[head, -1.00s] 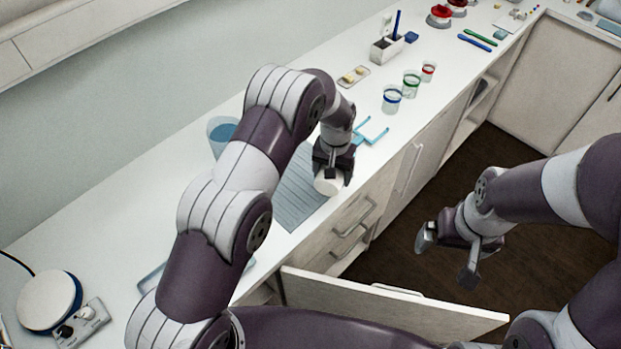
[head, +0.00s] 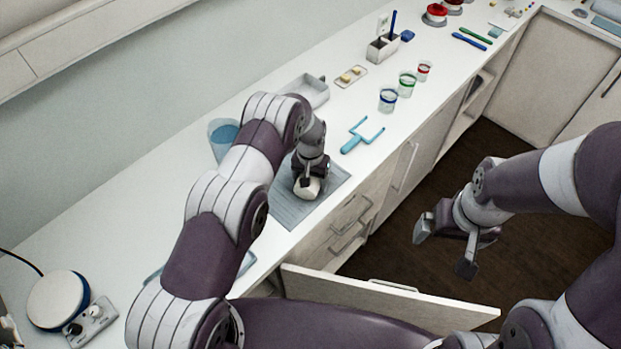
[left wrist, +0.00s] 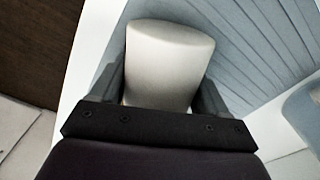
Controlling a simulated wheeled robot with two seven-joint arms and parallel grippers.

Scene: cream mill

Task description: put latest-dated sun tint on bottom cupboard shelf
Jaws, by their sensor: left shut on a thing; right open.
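My left gripper (head: 308,178) is shut on a white rounded container (head: 307,188) over the grey ribbed mat (head: 335,186) on the counter. The left wrist view shows the container (left wrist: 168,62) between both fingers, its pale end facing the camera. No label or date can be read on it, and I cannot tell whether it touches the mat. My right gripper (head: 445,245) is open and empty above the dark floor.
A light blue forked tool (head: 362,136), several small jars with coloured rims (head: 388,100) and a grey tray (head: 308,90) stand further along the counter. A blue-filled beaker (head: 222,137) is behind my left arm. A round hotplate (head: 57,299) is at the lower left.

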